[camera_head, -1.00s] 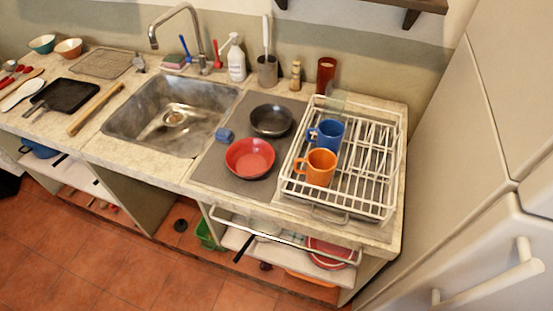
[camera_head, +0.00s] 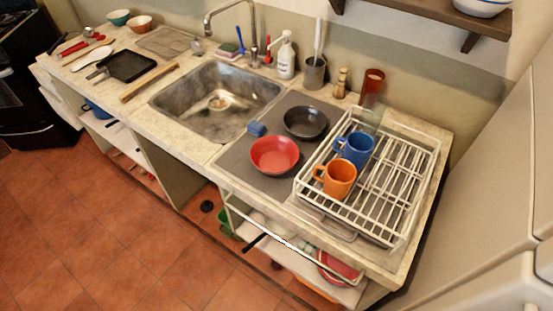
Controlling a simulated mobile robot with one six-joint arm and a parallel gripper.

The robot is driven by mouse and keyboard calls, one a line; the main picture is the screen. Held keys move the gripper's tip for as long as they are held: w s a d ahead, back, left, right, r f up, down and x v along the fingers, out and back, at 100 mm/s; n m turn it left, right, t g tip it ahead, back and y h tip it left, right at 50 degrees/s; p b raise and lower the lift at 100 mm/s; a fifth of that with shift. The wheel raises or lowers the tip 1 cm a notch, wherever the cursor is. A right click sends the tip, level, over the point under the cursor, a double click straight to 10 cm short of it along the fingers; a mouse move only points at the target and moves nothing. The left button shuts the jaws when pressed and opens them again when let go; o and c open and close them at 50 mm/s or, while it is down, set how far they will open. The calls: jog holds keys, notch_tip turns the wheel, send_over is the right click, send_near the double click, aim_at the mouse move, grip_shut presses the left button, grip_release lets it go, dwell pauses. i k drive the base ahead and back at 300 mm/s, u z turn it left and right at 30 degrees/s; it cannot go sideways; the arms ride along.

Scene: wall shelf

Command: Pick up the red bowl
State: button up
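The red bowl (camera_head: 274,156) sits upright and empty on the grey mat (camera_head: 240,160) on the counter, between the sink and the white dish rack. A dark bowl (camera_head: 306,121) stands just behind it. Another red dish (camera_head: 338,266) shows partly on the shelf under the counter. My gripper is not in view.
The dish rack (camera_head: 420,165) with a blue mug (camera_head: 356,149) and an orange mug (camera_head: 337,180) stands right of the bowl. The tiled floor (camera_head: 90,220) in front is clear. A pale cabinet stands at right.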

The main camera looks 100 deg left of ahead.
aim_at(274, 156)
jog(key=z, duration=4.7)
jog(key=i, duration=0.15)
jog(key=u, duration=2.9)
jog(key=k, duration=0.2)
jog(key=z, duration=2.15)
jog(key=k, duration=0.3)
jog(key=z, duration=1.7)
